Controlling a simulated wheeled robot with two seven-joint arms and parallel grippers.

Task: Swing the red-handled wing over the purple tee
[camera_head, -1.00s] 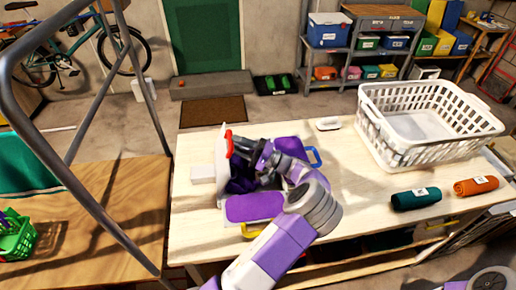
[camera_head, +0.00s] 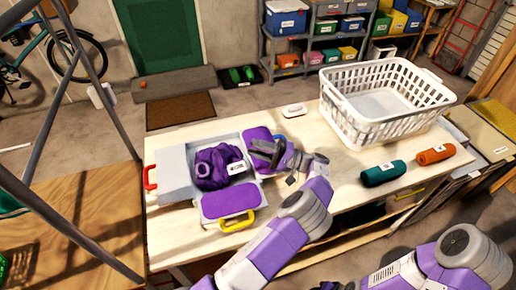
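The folding board lies on the wooden table. Its red-handled wing (camera_head: 175,180) is down flat and bare on the left, with the red handle (camera_head: 150,178) at its outer edge. The purple tee (camera_head: 218,168) is bunched on the middle panel, with a white label. Flat purple pieces cover the right wing (camera_head: 257,146) and the front wing (camera_head: 230,201), which has a yellow handle (camera_head: 237,221). My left gripper (camera_head: 264,154) is over the right wing, apart from the red handle, its fingers parted and empty. It partly hides the blue handle. My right arm shows at lower right; its gripper is out of view.
A white laundry basket (camera_head: 385,112) stands at the back right of the table (camera_head: 335,190). A green roll (camera_head: 384,174) and an orange roll (camera_head: 435,155) lie in front of it. A small white item (camera_head: 294,110) lies near the back edge. A metal frame (camera_head: 85,110) rises at left.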

